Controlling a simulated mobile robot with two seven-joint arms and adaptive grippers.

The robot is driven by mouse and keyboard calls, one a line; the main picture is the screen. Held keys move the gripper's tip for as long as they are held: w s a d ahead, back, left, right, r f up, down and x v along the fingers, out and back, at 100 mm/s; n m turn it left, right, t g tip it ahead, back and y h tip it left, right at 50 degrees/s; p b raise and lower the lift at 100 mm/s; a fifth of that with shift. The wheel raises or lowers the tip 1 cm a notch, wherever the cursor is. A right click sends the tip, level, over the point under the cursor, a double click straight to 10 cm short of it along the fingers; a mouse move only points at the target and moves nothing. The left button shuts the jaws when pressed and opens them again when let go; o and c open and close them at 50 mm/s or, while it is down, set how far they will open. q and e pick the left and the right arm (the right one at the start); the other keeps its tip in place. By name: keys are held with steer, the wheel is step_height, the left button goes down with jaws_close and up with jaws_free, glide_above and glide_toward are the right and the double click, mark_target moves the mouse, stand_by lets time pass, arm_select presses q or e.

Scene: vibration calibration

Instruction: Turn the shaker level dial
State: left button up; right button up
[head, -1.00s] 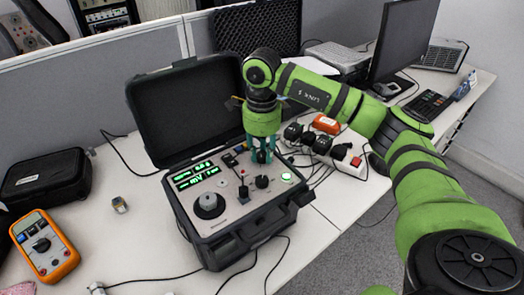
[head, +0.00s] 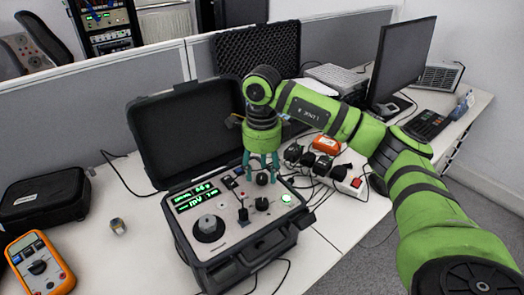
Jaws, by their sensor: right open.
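The shaker is an open black case whose grey panel (head: 236,236) carries several controls. A large black dial (head: 208,228) with a grey top sits at the panel's front left. A smaller black knob (head: 262,204) sits right of the middle, and another small dark knob (head: 262,179) is near the back edge. Which one is the level dial I cannot read. My right gripper (head: 262,171) points down over the panel's back edge. Its teal fingers are open, on either side of the back knob in the picture; contact cannot be told. My left gripper is not in view.
The case's raised lid (head: 185,130) stands behind the panel. A power strip (head: 345,184) with several plugs lies to the right. An orange multimeter (head: 40,264) is at the far left.

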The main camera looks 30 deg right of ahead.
mark_target(262, 176)
step_height(262, 176, up, 11)
steer(key=shift+f, duration=0.15)
stand_by(0.6)
